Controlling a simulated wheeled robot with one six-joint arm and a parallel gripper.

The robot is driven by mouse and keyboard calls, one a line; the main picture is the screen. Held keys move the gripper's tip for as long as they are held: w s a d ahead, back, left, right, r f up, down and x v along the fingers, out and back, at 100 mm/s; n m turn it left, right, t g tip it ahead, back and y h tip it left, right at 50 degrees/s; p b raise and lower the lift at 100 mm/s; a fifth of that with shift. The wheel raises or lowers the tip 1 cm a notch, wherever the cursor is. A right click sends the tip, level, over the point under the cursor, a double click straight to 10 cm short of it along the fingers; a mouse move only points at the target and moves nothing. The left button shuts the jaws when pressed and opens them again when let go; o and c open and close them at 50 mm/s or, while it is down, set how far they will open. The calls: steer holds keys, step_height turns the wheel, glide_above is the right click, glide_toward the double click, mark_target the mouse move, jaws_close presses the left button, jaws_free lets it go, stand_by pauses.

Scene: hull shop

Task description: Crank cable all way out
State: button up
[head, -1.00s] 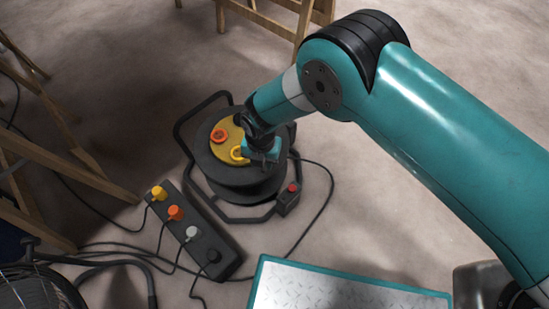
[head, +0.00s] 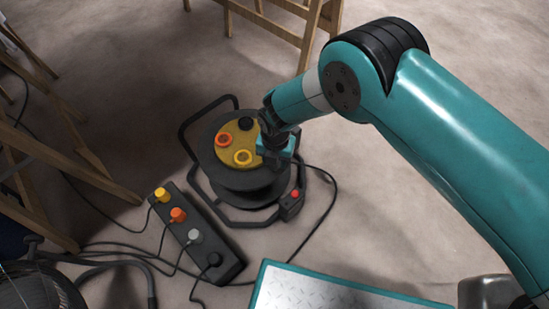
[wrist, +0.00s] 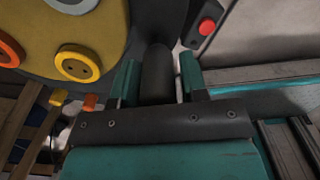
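The cable reel (head: 247,180) stands on the floor in a black tube frame, left of centre in the head view. Its yellow face (head: 228,154) carries orange, yellow and black round sockets. My gripper (head: 277,148) is over the right side of the reel, at the edge of the yellow face. In the wrist view, a dark upright crank handle (wrist: 157,75) stands between my two teal fingers. The fingers appear closed on it from both sides. A black cable (head: 329,200) curves from the reel's right side down along the floor. The handle is hidden behind the gripper in the head view.
A power strip (head: 195,237) with plugs and several cables lies left of the reel. A red-button box (head: 292,202) sits on the frame's right corner. A teal-edged tread plate (head: 330,290) is in front. Wooden trestles (head: 300,25) stand behind and left.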

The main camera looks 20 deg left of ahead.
steer(key=shift+o, duration=1.3)
steer(key=shift+r, duration=0.2)
step_height(320, 180, up, 17)
steer(key=p, duration=0.6)
